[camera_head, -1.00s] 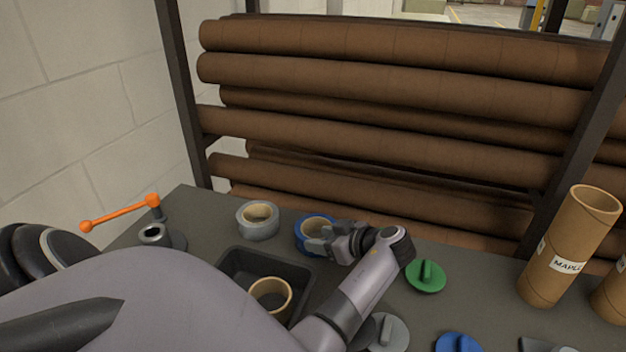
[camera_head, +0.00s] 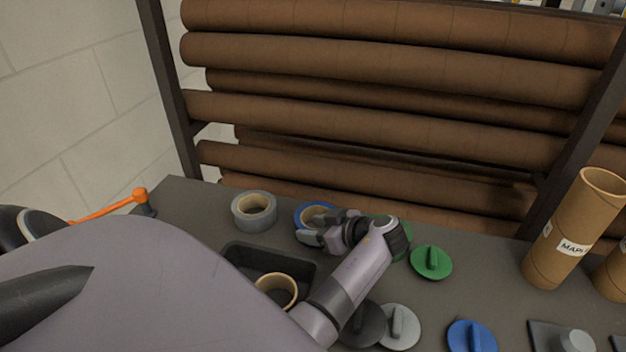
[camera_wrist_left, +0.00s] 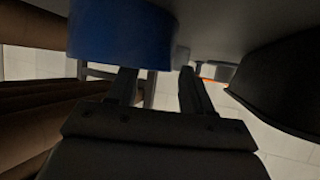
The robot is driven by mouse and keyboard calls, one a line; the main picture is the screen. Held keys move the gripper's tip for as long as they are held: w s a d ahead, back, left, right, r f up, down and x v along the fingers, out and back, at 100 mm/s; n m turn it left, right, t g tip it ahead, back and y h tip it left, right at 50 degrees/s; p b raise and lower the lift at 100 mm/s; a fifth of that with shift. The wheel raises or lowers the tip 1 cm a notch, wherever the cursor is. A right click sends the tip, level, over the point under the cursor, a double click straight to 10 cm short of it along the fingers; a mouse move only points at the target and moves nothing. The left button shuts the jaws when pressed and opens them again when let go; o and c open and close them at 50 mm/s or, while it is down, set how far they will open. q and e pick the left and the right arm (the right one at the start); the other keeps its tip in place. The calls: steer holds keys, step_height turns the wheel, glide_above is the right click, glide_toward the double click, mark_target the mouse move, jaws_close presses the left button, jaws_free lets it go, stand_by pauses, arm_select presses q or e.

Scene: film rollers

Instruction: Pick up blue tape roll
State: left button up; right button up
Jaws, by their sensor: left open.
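The blue tape roll (camera_head: 303,211) lies on the dark table right of the grey tape roll (camera_head: 254,211). My left gripper (camera_head: 312,238) is low at the roll's near side and hides part of it. In the left wrist view the blue roll (camera_wrist_left: 118,36) is large, just beyond one fingertip. The two fingers of my left gripper (camera_wrist_left: 158,78) are spread with nothing held between them. I cannot tell whether a finger touches the roll. My right gripper is not in view.
A black tray (camera_head: 240,255) with a tan roll (camera_head: 277,289) inside sits at the near left. Green (camera_head: 431,262), grey (camera_head: 399,326) and blue (camera_head: 471,337) knobbed discs lie right of my arm. A cardboard tube (camera_head: 572,230) stands further right. Brown film rolls (camera_head: 400,70) rack up behind.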

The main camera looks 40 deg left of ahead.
arm_select(q)
steer(key=shift+a+f, duration=0.15)
steer(key=shift+a, duration=0.05)
stand_by(0.3)
jaws_close()
steer(key=shift+s, duration=0.1)
steer(key=shift+d+f, duration=0.1)
